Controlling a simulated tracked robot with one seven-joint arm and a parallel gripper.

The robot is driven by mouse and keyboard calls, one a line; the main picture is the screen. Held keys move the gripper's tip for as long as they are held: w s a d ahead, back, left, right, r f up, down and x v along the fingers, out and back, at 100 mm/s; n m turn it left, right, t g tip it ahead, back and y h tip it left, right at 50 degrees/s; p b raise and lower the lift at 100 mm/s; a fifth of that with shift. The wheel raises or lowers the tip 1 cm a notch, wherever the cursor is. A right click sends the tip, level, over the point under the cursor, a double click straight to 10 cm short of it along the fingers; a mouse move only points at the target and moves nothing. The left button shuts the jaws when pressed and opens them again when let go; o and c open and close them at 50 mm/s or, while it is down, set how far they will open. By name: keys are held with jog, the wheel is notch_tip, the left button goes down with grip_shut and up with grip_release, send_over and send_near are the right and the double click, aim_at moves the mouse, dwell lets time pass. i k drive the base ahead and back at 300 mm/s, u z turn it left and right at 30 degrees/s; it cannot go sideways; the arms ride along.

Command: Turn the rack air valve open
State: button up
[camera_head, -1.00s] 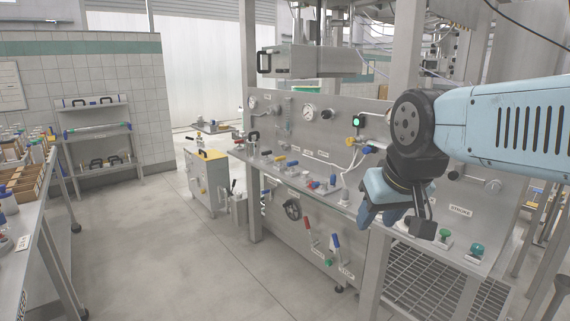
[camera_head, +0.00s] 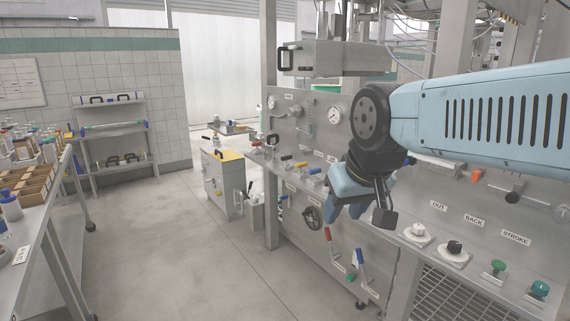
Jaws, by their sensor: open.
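My gripper (camera_head: 345,208) hangs from the blue arm in front of the steel machine panel. It is open, and nothing shows between its fingers. I cannot tell which control is the rack air valve, as no readable label names it. Below the ledge are a black handwheel (camera_head: 312,217), a red lever (camera_head: 327,235) and a blue lever (camera_head: 358,258). My arm hides part of the panel.
Black (camera_head: 454,247) and green (camera_head: 497,266) buttons sit on the right ledge, near labels OUT, BACK and STROKE. A yellow-topped cabinet (camera_head: 219,182) stands at the machine's far end. A bench with wooden trays (camera_head: 32,183) is at left. The floor between is clear.

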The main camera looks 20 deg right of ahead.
aim_at(315, 171)
jog(key=i, duration=1.25)
jog(key=z, duration=0.55)
